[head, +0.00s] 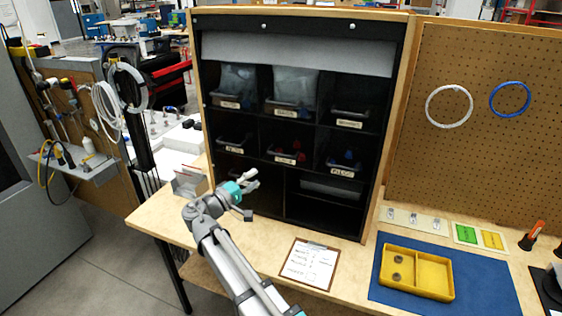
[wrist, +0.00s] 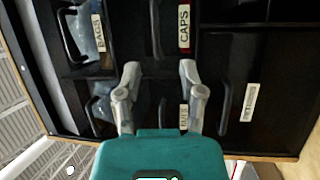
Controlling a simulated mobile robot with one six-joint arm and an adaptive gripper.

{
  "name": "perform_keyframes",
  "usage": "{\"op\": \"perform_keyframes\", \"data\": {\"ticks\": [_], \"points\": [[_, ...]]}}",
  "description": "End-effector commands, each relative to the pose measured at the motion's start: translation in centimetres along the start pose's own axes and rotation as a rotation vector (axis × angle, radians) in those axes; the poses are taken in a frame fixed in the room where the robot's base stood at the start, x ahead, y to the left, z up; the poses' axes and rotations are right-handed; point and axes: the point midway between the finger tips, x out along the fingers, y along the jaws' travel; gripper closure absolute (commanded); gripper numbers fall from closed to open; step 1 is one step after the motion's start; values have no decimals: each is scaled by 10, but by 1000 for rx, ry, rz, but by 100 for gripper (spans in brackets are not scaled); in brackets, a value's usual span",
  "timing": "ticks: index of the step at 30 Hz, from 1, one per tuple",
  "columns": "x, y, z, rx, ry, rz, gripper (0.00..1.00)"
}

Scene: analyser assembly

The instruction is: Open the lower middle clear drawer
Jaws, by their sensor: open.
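The black cabinet (head: 293,205) holds two rows of clear labelled drawers. The lower middle drawer (head: 285,158) looks shut, with a little red showing at its front. In the wrist view, turned sideways, a drawer front labelled CAPS (wrist: 184,28) has a dark upright handle (wrist: 155,30) and appears to be this drawer. My gripper (head: 250,193) is open and empty in front of the cabinet's lower left part. In the wrist view its fingertips (wrist: 160,70) point toward the CAPS handle, apart from it. Another handle and label show partly between the fingers.
The lower right drawer (head: 342,170) is beside it. A clipboard (head: 309,265) lies on the bench in front of the cabinet. A yellow tray (head: 418,288) sits on a blue mat at right. A small grey holder (head: 190,181) stands left of my gripper.

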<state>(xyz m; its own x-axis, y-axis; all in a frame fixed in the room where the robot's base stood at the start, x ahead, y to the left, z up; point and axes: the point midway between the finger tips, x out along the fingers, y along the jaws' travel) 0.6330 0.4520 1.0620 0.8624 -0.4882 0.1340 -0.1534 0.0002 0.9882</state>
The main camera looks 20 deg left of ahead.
Motion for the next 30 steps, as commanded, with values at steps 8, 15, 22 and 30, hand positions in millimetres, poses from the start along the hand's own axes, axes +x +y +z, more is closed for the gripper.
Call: {"op": "perform_keyframes", "data": {"ticks": [8,15,22,30], "points": [[-12,4,-9,0,23,31,49],[-11,4,-9,-1,22,29,49],[-2,4,-9,-1,21,29,49],[27,6,-10,-1,20,29,49]]}}
